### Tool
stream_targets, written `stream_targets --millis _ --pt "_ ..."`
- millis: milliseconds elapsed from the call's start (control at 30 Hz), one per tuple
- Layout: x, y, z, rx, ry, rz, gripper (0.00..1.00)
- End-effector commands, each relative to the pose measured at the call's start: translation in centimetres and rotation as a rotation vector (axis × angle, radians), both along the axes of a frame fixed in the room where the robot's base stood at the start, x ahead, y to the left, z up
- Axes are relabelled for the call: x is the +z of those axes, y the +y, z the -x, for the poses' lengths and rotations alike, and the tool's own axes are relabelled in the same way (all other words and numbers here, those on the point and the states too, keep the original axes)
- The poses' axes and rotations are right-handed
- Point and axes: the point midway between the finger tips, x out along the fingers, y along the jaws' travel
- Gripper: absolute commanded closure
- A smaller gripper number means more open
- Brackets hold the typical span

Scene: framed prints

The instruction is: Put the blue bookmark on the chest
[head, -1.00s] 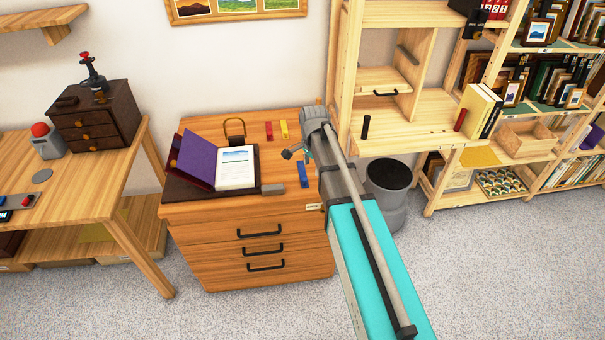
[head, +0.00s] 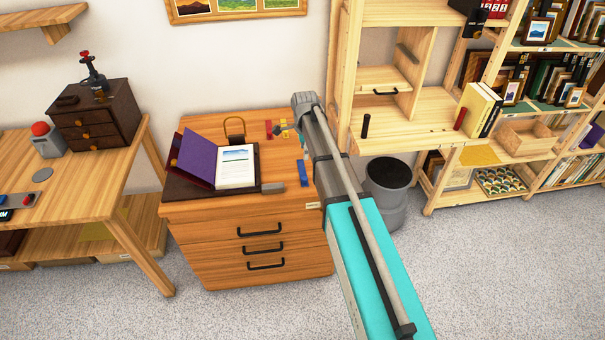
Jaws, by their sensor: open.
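The blue bookmark (head: 303,175) lies on top of the wooden drawer chest (head: 200,212), near its right edge, with my arm close beside it. A small dark chest (head: 96,117) with several drawers stands on the desk at the left. My gripper (head: 287,131) is small and partly hidden by my wrist. It is over the back right of the wooden top, by the yellow bookmark (head: 283,122), beyond the blue bookmark and apart from it. It is open, and I see nothing held in it.
A red bookmark (head: 268,127) lies beside the yellow one. An open book (head: 236,167) on a dark stand and a grey block (head: 273,188) are left of the blue bookmark. A shelf (head: 400,130) and a dark bin (head: 388,175) are at the right.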

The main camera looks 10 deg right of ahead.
Motion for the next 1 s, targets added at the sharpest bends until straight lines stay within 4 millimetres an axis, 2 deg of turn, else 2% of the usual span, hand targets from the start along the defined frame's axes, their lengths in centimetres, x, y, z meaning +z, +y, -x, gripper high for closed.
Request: stream_targets --millis 1000 --pt "-7.6 0.0 0.0 0.001 0.000 0.000 0.27"
